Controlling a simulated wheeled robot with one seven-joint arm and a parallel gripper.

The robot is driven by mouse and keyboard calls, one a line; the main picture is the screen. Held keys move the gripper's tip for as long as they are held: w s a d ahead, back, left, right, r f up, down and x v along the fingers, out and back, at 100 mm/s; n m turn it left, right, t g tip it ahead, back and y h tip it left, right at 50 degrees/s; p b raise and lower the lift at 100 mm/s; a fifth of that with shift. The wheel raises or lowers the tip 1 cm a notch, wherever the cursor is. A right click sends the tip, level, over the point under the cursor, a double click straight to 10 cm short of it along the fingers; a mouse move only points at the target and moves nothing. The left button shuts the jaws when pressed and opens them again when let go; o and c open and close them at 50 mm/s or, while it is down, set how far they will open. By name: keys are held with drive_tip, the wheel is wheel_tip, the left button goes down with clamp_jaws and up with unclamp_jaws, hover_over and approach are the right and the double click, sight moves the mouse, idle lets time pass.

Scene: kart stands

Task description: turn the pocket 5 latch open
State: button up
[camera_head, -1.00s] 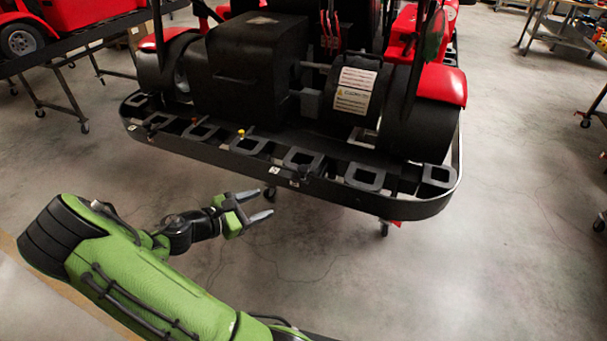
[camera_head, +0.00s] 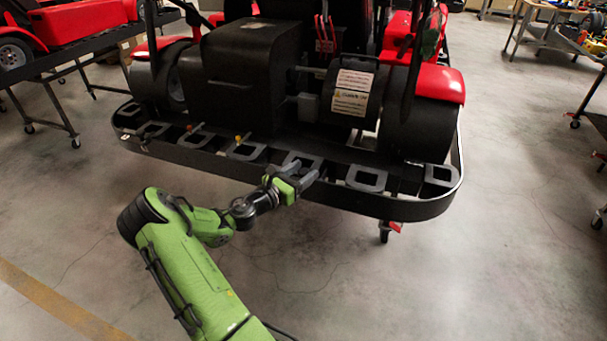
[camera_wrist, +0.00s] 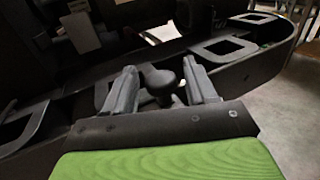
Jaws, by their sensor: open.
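My gripper (camera_head: 299,173) is at the front rim of the kart's black bumper tray (camera_head: 210,160), over one of the grey square-framed pockets. In the wrist view my gripper (camera_wrist: 163,84) has its two grey fingers apart. A dark rounded knob (camera_wrist: 162,77), seemingly the latch handle, stands between them. A gap shows on each side of the knob, so the fingers do not clearly touch it. The fingers hide the knob in the head view. No pocket number is legible, so I cannot tell which pocket is number 5.
Grey pocket frames (camera_head: 367,179) line the tray on both sides of my gripper. A yellow-topped pin (camera_head: 238,139) stands up to the left. The kart's black box (camera_head: 238,80) and rear wheel (camera_head: 418,125) rise behind. The floor in front is clear.

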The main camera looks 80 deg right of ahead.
drive_tip(key=shift+s+d, duration=0.2)
drive_tip(key=shift+d, duration=0.15)
drive_tip(key=c, duration=0.9)
drive_tip(key=shift+c, duration=0.3)
